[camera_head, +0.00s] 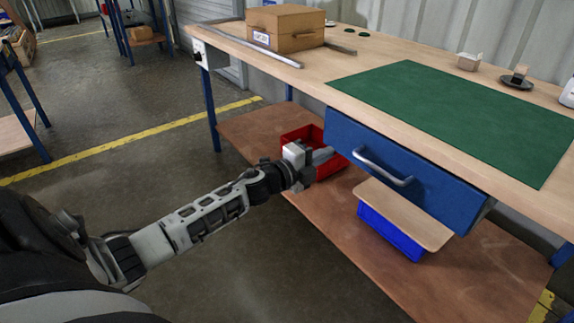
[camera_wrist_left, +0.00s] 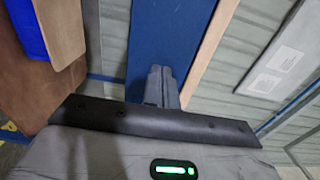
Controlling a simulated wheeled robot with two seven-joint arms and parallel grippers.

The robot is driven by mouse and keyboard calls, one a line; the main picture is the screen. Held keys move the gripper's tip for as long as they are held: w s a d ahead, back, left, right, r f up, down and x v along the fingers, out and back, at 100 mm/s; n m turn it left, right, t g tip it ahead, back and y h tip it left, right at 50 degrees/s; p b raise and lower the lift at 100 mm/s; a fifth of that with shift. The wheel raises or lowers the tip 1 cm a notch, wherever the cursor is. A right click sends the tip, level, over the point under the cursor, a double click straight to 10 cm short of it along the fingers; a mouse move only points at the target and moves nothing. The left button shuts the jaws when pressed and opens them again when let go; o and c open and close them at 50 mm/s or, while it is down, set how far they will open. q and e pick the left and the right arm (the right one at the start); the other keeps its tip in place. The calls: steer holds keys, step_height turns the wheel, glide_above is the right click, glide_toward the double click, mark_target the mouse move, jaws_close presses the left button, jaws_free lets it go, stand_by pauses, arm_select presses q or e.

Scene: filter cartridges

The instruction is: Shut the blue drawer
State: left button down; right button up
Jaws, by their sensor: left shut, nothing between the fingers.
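The blue drawer (camera_head: 430,182) hangs under the workbench top, with a pale bar handle (camera_head: 382,166) across its front. Its front lies close under the tabletop's front edge; I cannot tell whether a small gap is left. My left gripper (camera_head: 333,154) is shut and empty, by the drawer front's lower left part, left of the handle. In the left wrist view the closed fingers (camera_wrist_left: 161,80) point at the blue drawer front (camera_wrist_left: 172,30); whether they touch it I cannot tell. My right gripper is not in view.
A red bin (camera_head: 302,134) stands on the lower shelf (camera_head: 340,232) behind my left gripper. A blue bin (camera_head: 390,232) with a wooden board on top stands below the drawer. A green mat (camera_head: 460,115) and a cardboard box (camera_head: 285,27) lie on the bench. The floor in front is clear.

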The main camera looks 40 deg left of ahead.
arm_select(q)
steer(key=v, duration=1)
steer(key=shift+p, duration=0.35)
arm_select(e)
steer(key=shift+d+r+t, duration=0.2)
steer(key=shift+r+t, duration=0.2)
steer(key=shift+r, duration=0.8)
arm_select(q)
steer(key=shift+w, duration=0.1)
